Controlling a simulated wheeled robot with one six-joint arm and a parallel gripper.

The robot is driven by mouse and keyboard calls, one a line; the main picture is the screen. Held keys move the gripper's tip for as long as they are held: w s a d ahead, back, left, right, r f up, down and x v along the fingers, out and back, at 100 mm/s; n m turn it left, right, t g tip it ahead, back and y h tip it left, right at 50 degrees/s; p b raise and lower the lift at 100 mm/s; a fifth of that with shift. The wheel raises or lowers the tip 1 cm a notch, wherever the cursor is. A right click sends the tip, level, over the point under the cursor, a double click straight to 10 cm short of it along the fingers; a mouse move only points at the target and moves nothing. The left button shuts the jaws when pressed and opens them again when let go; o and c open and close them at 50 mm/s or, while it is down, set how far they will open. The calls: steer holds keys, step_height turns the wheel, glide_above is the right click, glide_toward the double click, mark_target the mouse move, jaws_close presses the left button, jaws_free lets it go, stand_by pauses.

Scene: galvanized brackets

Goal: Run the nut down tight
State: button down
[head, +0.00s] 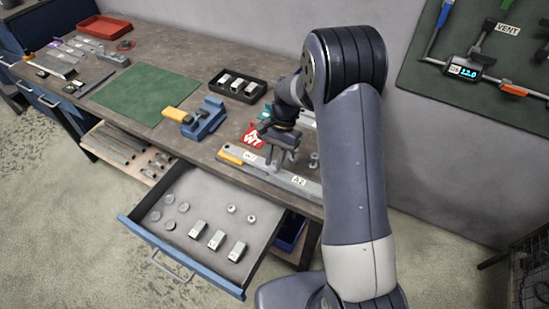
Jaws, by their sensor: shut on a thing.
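A long galvanized bar with labels (297,183) lies along the front edge of the bench, below my arm. My gripper (281,160) points down at the middle of this bar. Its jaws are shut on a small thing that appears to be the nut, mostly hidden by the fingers. Whether the nut touches the bar cannot be told. A small upright metal fastener (314,160) stands just right of the gripper.
An open drawer (205,220) below holds loose round parts and metal blocks. The mat is clear.

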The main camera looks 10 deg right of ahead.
steer(key=m+t+y, duration=0.1)
steer(key=m, duration=0.4)
steer(key=shift+s+d, duration=0.1)
steer(key=m+t, duration=0.1)
steer(key=m, duration=0.2)
steer(key=m+t+y, duration=0.1)
steer(key=m, duration=0.2)
steer(key=shift+m+t, duration=0.4)
steer(key=m+t+p, duration=0.1)
steer(key=m+p, duration=0.1)
steer(key=m, duration=0.2)
steer(key=shift+r+m+t, duration=0.1)
steer(key=shift+m+t, duration=0.2)
steer(key=shift+t, duration=0.1)
steer(key=m+t+h+p, duration=0.1)
steer(key=m+p, duration=0.2)
steer(key=m, duration=0.1)
steer(key=shift+r, duration=0.1)
steer(key=shift+f+m+t+h+p, duration=0.2)
steer(key=shift+m+t+h+p, duration=0.15)
steer(key=shift+m, duration=0.35)
steer(key=shift+f+m+h, duration=0.15)
steer(key=shift+m+h, duration=0.2)
steer(key=shift+m, duration=0.75)
